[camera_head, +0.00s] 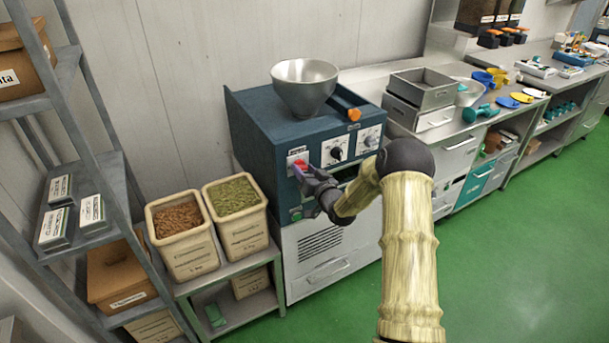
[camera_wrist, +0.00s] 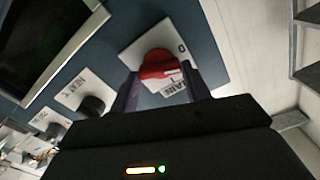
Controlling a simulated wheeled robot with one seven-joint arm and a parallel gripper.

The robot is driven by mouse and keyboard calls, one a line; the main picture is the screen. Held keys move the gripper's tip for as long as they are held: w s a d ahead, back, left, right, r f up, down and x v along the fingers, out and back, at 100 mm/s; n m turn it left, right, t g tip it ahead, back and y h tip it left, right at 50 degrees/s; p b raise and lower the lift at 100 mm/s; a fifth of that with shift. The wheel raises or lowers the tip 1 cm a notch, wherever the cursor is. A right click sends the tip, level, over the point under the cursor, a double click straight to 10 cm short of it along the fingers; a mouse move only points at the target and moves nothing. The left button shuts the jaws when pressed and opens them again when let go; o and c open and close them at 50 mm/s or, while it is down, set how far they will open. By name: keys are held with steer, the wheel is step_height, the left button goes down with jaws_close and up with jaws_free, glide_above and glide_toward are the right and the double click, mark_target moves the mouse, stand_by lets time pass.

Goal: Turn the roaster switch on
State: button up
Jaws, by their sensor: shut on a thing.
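The roaster (camera_head: 253,135) is a dark blue machine with a metal funnel on top, standing against the wall. Its switch is a red knob (camera_wrist: 158,65) on a white plate, at the left of the front panel; a bit of the red also shows in the head view (camera_head: 301,165). My gripper (camera_wrist: 160,88) is at the knob, with one dark finger on each side of it, shut on it. A white line marks the knob, and a "0" is printed on the plate beside it. The rest of the plate's lettering is partly hidden by my fingers.
Two dark knobs on white plates (camera_head: 338,148) (camera_head: 370,138) sit to the right on the same panel. Bins of brown and green goods (camera_head: 182,250) (camera_head: 240,230) stand left of the roaster. A steel counter (camera_head: 455,128) runs to the right. The green floor is clear.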

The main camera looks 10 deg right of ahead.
steer(key=m+b, duration=0.1)
steer(key=m, duration=0.2)
steer(key=m+b, duration=0.1)
steer(key=m, duration=0.2)
steer(key=shift+d+f, duration=0.15)
steer(key=shift+d, duration=0.05)
steer(key=m+b, duration=0.1)
steer(key=m, duration=0.4)
steer(key=shift+f, duration=0.1)
steer(key=shift+m, duration=1.2)
steer(key=o, duration=1)
steer(key=shift+b, duration=0.3)
steer(key=b+v, duration=0.2)
steer(key=v, duration=1.5)
steer(key=shift+s, duration=0.15)
